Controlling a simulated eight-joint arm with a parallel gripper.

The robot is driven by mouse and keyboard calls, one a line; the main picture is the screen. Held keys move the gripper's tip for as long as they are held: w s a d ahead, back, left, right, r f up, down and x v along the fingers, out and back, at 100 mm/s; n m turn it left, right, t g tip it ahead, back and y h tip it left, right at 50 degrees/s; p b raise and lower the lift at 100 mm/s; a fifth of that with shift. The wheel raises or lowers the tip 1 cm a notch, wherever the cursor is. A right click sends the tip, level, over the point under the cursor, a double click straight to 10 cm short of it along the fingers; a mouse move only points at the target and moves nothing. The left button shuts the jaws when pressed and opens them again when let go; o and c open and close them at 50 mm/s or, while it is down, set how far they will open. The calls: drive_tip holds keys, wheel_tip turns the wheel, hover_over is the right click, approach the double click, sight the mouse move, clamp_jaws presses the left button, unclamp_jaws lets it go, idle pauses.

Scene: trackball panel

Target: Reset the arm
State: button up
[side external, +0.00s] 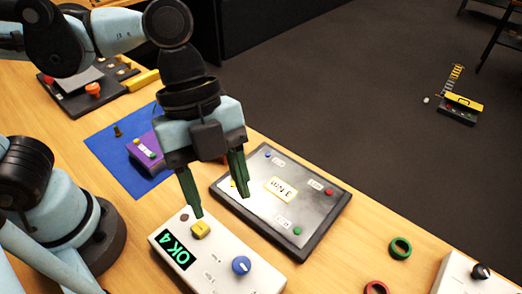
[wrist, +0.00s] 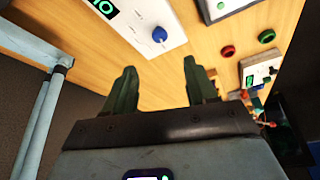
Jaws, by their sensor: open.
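My gripper (side external: 221,206) is open, with its two green fingers apart and nothing between them. In the side external view it hangs above the gap between a white panel and a dark-framed board. In the wrist view the gripper's fingers (wrist: 160,92) point over bare wooden table. The white panel (side external: 215,262) has a lit green display reading "OK 4", a yellow button (side external: 200,229) and a blue knob (side external: 241,265). The blue knob also shows in the wrist view (wrist: 159,34). No trackball can be made out clearly.
The dark-framed board (side external: 300,205) has small coloured dots and labels. A purple box (side external: 146,150) sits on a blue mat (side external: 105,150). Green (side external: 400,247) and red (side external: 376,287) rings lie at the right beside another white box (side external: 470,275). A black panel (side external: 75,100) stands at the back left.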

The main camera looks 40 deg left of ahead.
sight(241, 263)
drive_tip(key=shift+x, duration=6)
drive_tip(key=shift+w+r, duration=0.1)
drive_tip(key=shift+f, duration=0.25)
drive_tip(key=shift+r+m, duration=0.25)
drive_tip(key=shift+m, duration=0.45)
drive_tip(key=a+r+n+t+y, duration=0.1)
drive_tip(key=a+r+n, duration=0.2)
drive_tip(key=r+n, duration=0.2)
drive_tip(key=shift+d+v, duration=0.3)
drive_tip(key=shift+v, duration=1.5)
drive_tip(key=shift+r, duration=0.1)
